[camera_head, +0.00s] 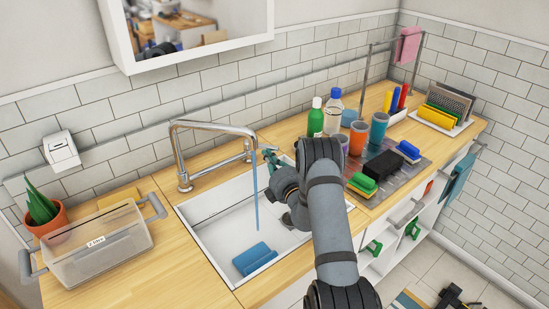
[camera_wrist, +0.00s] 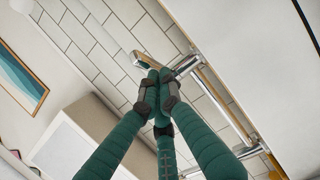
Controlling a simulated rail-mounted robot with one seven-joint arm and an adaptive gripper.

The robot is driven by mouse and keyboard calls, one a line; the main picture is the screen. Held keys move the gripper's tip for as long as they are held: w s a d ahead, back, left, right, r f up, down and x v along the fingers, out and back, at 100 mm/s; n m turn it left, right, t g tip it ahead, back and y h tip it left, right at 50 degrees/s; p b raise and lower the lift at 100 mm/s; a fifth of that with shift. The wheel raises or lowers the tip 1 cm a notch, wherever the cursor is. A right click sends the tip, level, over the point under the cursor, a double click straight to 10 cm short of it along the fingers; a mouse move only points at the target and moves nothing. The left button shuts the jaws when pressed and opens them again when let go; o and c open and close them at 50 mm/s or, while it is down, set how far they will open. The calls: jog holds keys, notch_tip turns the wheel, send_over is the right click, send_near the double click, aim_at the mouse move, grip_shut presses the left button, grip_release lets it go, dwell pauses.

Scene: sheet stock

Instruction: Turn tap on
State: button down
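The chrome tap (camera_head: 213,127) stands behind the sink (camera_head: 215,220), its spout reaching right over the basin. A thin blue stream of water (camera_head: 255,195) runs down from the spout end into the basin. My gripper (camera_head: 268,154) is at the spout end, on its right side, partly hidden by my arm. In the wrist view, the teal fingers of my gripper (camera_wrist: 159,74) are together at the tips, close beside the chrome tap parts (camera_wrist: 187,65). A short flat chrome bar (camera_wrist: 143,60) lies at the fingertips. I cannot tell whether they touch it, and nothing shows held between them.
A blue sponge (camera_head: 254,258) lies in the basin. A clear bin (camera_head: 97,243) and a potted plant (camera_head: 45,213) stand left. Bottles (camera_head: 316,118), cups (camera_head: 358,136) and brushes (camera_head: 380,166) crowd the counter right of my arm. A white cabinet (camera_head: 190,30) hangs above.

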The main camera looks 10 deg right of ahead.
jog(key=b+v, duration=0.3)
jog(key=v, duration=0.7)
jog(key=shift+w+r, duration=0.1)
